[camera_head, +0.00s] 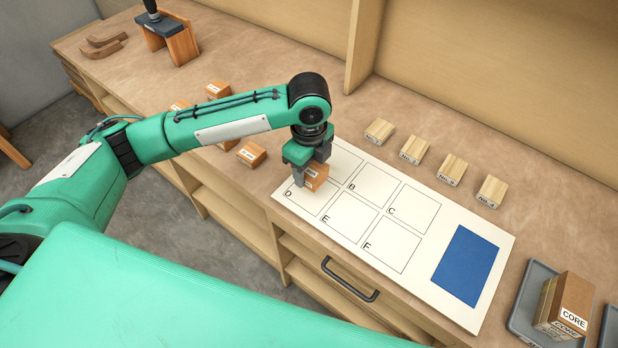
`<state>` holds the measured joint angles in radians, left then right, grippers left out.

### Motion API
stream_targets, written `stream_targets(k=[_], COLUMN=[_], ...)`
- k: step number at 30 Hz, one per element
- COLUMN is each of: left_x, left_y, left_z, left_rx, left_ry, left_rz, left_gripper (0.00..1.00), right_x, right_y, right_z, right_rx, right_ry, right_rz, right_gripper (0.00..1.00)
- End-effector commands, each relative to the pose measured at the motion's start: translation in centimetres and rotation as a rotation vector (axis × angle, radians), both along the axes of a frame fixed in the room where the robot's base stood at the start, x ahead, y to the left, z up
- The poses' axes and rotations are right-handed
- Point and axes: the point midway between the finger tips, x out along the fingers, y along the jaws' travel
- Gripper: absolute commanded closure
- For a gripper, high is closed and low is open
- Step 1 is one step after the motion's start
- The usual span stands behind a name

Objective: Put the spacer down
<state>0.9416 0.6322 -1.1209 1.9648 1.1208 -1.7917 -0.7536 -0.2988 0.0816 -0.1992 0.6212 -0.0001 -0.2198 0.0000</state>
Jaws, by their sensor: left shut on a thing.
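My left gripper (309,174) is shut on an orange-brown wooden spacer (316,178) with a white label. It holds the spacer over the left end of the white board (465,314), at the square marked D (303,200). I cannot tell whether the spacer touches the board. The board has squares marked with letters, including B, C, E and F, and a blue patch (467,265) at its right end. The square behind D is partly hidden by the gripper. My right gripper is not in view.
Similar orange-brown blocks (252,154) lie left of the board, partly behind my left arm. Several pale numbered blocks (451,170) stand in a row behind the board. A grey tray (522,311) holds blocks labelled CORE (565,305). A clamp-like stand (170,40) is at the far left.

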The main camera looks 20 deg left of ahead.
Motion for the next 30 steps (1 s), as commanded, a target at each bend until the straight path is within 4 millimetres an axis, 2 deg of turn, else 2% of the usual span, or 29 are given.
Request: stream_targets(k=[5,13,24,25,28,30], left_x=[0.0,0.0,0.0,0.0,0.0,0.0], left_y=[0.0,0.0,0.0,0.0,0.0,0.0], left_z=[-1.1,-4.7,-5.3,-5.3,-5.3,-5.3], left_rx=[0.000,0.000,-0.001,-0.001,-0.001,0.000], left_ry=[-0.001,0.001,0.000,-0.001,-0.001,-0.001], left_rz=[0.001,0.001,0.000,0.000,0.000,0.000], left_gripper=[0.74,0.74,0.74,0.46,0.28,0.28], right_x=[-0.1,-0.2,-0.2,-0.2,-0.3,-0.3], right_y=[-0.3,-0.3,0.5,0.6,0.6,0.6], right_z=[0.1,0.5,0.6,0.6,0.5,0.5], right_rx=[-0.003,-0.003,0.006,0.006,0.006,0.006], right_ry=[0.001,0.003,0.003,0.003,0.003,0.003], right_rz=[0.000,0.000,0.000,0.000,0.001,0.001], right_gripper=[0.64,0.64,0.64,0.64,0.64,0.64])
